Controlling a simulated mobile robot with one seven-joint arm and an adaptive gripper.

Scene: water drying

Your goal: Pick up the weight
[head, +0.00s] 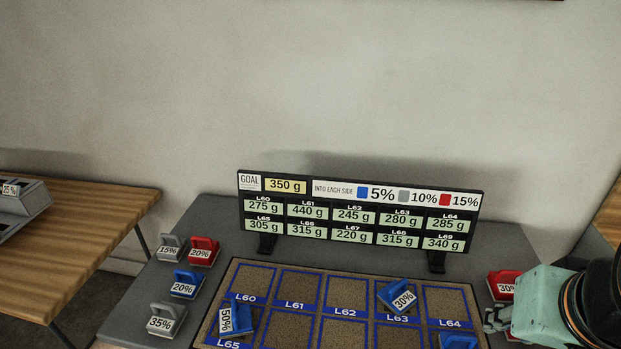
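Several weights with handles and percent labels are in the head view. At the left stand a grey 15% weight (170,247), a red 20% weight (203,252), a blue 20% weight (186,284) and a grey 35% weight (167,319). A blue 50% weight (238,316) and a tilted blue 30% weight (400,296) sit on the gridded board (345,268). Another blue weight (458,342) is cut off at the bottom edge. My gripper (493,320) is at the lower right, beside a red 30% weight (503,285) that it partly hides. Its finger opening is unclear.
A black sign (362,211) with gram values stands behind the board on the grey table (215,214). A wooden table (85,215) with a grey 25% item (20,205) is at the left. A plain wall rises behind.

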